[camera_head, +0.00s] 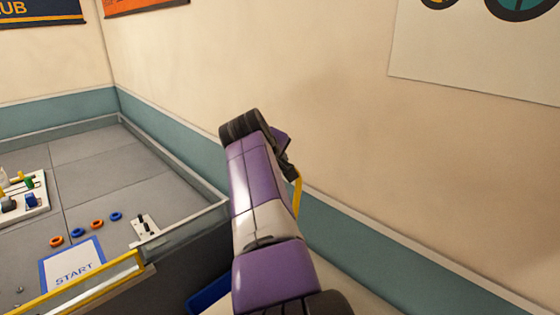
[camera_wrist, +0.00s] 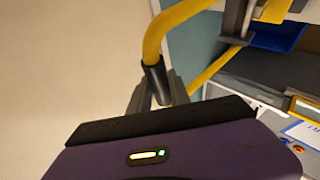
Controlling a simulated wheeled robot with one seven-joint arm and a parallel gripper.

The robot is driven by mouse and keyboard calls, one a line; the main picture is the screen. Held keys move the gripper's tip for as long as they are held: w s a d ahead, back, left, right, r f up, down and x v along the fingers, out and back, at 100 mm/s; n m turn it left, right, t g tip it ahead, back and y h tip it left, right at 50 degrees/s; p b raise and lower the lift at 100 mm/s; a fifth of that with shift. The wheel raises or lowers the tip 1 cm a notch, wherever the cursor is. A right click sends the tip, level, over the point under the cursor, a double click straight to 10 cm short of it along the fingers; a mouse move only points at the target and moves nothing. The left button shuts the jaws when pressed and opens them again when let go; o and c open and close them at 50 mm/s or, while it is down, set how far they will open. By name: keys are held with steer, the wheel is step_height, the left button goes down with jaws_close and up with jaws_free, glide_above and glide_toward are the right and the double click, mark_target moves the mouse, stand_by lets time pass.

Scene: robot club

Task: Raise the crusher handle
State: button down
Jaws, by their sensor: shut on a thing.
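The crusher handle is a bent yellow tube (camera_wrist: 165,32) with a dark grip (camera_wrist: 157,82) at its end. In the wrist view my gripper (camera_wrist: 158,92) is shut on the dark grip, with one grey finger on each side. In the head view a short stretch of the yellow handle (camera_head: 298,193) shows just right of my purple arm, in front of the wall. My arm hides most of the handle and the crusher body there. In the wrist view part of a grey upright (camera_wrist: 235,18) shows at the top.
A blue bin (camera_head: 208,291) sits low behind my arm, and it also shows in the wrist view (camera_wrist: 277,36). A grey walled game table (camera_head: 100,165) with a START mat (camera_head: 72,267), several rings and small parts stands at left. The wall (camera_head: 345,120) is close behind my arm.

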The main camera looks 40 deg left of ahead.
steer(key=shift+w+d+r, duration=0.2)
steer(key=shift+w+d, duration=0.05)
steer(key=shift+w, duration=0.15)
steer(key=c, duration=1.2)
jaws_free()
steer(key=shift+w+f, duration=0.1)
steer(key=shift+w, duration=0.05)
steer(key=shift+a, duration=0.1)
steer(key=shift+s, duration=0.35)
steer(key=b+v, duration=0.2)
steer(key=v, duration=0.5)
steer(key=shift+r, duration=0.25)
